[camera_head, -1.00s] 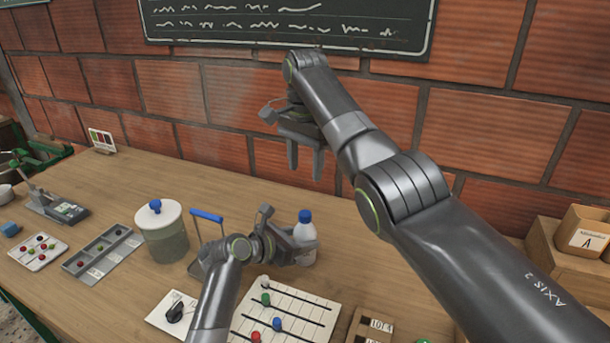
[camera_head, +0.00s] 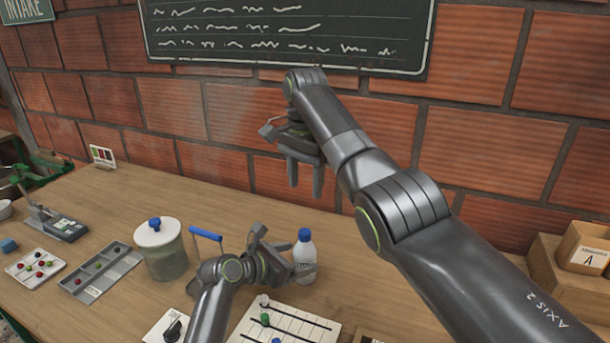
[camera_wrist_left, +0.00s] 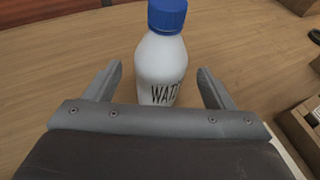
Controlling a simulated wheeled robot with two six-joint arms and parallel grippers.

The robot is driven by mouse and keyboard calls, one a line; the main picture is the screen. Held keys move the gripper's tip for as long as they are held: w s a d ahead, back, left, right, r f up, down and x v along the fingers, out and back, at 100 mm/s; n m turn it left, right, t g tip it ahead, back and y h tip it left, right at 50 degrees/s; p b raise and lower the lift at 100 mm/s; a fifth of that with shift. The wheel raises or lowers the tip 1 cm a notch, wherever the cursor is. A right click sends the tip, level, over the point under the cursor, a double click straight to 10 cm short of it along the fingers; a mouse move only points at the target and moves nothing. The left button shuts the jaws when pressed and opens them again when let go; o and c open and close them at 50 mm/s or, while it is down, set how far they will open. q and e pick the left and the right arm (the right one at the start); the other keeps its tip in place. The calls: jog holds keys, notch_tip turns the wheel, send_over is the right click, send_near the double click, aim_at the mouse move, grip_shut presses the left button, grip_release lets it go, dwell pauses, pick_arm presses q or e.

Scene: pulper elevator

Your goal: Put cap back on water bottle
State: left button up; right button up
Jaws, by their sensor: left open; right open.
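The white water bottle (camera_head: 306,262) stands upright on the table with a blue cap (camera_head: 305,235) on its top. In the left wrist view the bottle (camera_wrist_left: 160,62) is straight ahead, its lettering partly visible and its blue cap (camera_wrist_left: 167,14) cut by the top edge. My left gripper (camera_head: 284,258) is open just left of the bottle, at body height below the cap. In the wrist view its fingers (camera_wrist_left: 158,84) stand apart on either side of the bottle's lower part, with gaps. My right gripper (camera_head: 304,188) is open and empty, raised above and behind the bottle.
A lidded jar (camera_head: 162,258) and a blue-handled stand (camera_head: 206,235) are left of the left gripper. A white board with colored pegs (camera_head: 300,325) lies in front of the bottle. Wooden boxes (camera_head: 565,268) stand at right; the brick wall is behind.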

pick_arm(q)
jog(key=p+v, duration=0.1)
jog(key=v, duration=1.4)
jog(key=shift+s+a+r, duration=0.2)
